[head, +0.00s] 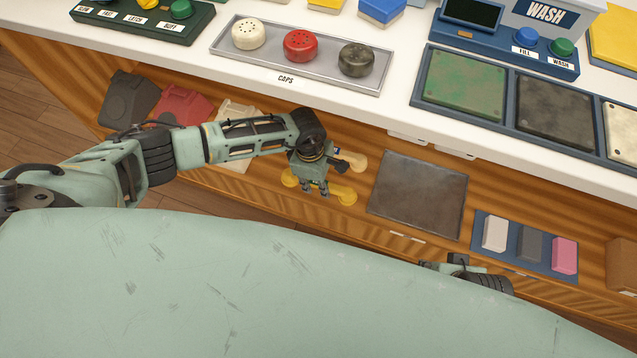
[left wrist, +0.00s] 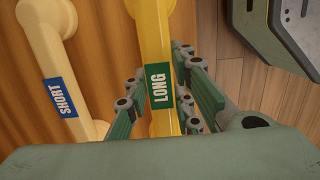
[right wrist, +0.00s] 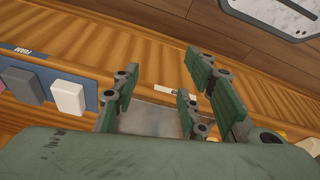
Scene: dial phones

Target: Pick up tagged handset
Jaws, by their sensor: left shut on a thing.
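A yellow handset (head: 347,197) with a green LONG tag lies on the wooden lower shelf. It also shows in the left wrist view (left wrist: 153,25), with its tag between my fingers. My left gripper (head: 317,190) is shut on its grip from above; the fingers flank the bar in the left wrist view (left wrist: 162,72). A cream handset (head: 352,159) lies beside it, with a blue SHORT tag in the left wrist view (left wrist: 60,75). My right gripper (right wrist: 155,88) is open and empty above the shelf; in the head view it is mostly hidden behind my body.
A dark metal plate (head: 418,194) lies right of the handsets, then a blue tray (head: 481,218) with white, grey and pink blocks. Dark, red and cream phone shells (head: 183,107) lie left. The white counter (head: 330,117) overhangs behind, bearing a tray of caps (head: 222,42).

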